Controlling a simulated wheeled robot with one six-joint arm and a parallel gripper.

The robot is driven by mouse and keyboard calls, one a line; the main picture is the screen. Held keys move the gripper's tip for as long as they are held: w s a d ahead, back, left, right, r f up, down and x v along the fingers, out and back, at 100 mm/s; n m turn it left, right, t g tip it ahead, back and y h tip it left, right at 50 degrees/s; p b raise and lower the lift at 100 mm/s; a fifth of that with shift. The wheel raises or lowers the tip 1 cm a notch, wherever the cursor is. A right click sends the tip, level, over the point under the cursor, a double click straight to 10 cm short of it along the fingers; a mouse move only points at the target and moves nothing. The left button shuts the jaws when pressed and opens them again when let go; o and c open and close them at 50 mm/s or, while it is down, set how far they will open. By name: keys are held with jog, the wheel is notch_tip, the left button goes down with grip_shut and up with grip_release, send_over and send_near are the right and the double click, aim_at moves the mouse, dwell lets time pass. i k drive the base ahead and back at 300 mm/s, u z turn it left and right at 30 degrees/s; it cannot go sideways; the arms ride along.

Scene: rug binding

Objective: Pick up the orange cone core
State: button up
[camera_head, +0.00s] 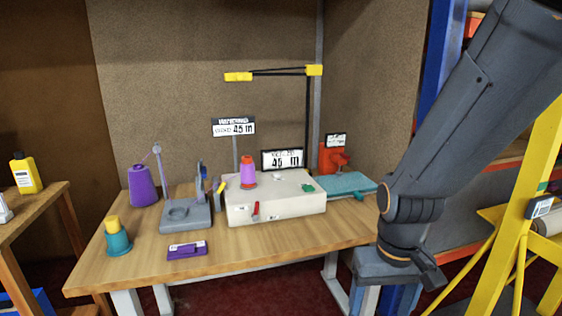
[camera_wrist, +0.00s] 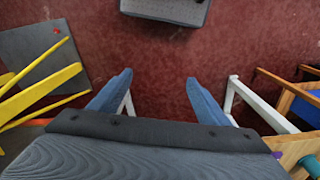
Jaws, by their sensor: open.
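A small cone (camera_head: 248,173) with an orange-red band and purple parts stands upright on the white block on the workbench. It is the only orange-looking cone I see; whether it is the orange cone core I cannot tell for sure. My gripper (camera_wrist: 159,78) is open and empty, its two blue fingers pointing down over the red floor. In the head view my gripper (camera_head: 387,298) hangs at the bench's right end, away from the cone.
The wooden bench (camera_head: 240,247) also holds a yellow-topped teal cone (camera_head: 117,240), a purple cone (camera_head: 142,187), a grey stand (camera_head: 186,217), the white block (camera_head: 280,207) and a purple case (camera_head: 187,250). A yellow frame (camera_head: 525,215) stands at right. The bench's front middle is clear.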

aim_at(247, 167)
jog(key=z, duration=0.05)
jog(key=k, duration=0.65)
jog(key=u, duration=0.7)
jog(key=i, duration=1.7)
jog(key=z, duration=0.65)
jog(key=i, duration=0.55)
jog(key=z, duration=0.3)
